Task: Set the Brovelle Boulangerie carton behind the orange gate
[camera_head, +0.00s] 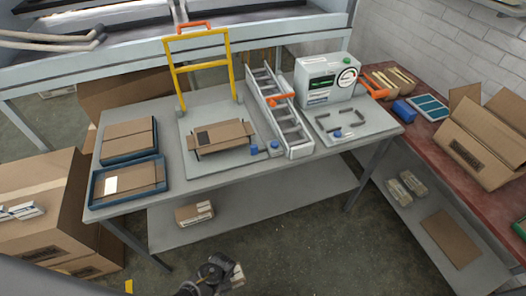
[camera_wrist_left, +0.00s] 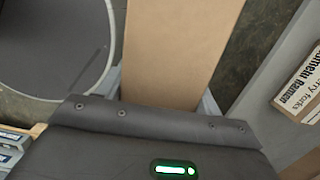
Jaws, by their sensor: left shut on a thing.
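My left gripper (camera_wrist_left: 168,100) is shut on a plain brown carton (camera_wrist_left: 180,50), whose side fills the space between the fingers in the left wrist view. No printed name shows on that face, so I cannot read whether it is the Brovelle Boulangerie carton. In the head view a dark gripper (camera_head: 212,272) shows at the bottom, in front of the table, with a small pale carton (camera_head: 238,275) beside it. A yellow-orange upright gate (camera_head: 204,66) with an orange top handle stands at the back left of the grey table. My right gripper is not identifiable in view.
The grey table (camera_head: 175,200) carries an open carton (camera_head: 222,137) on a plate before the gate, two blue trays (camera_head: 92,203) at left, a metal rail (camera_head: 284,115) and a pale machine (camera_head: 325,80). A printed box (camera_wrist_left: 300,85) lies on a shelf.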

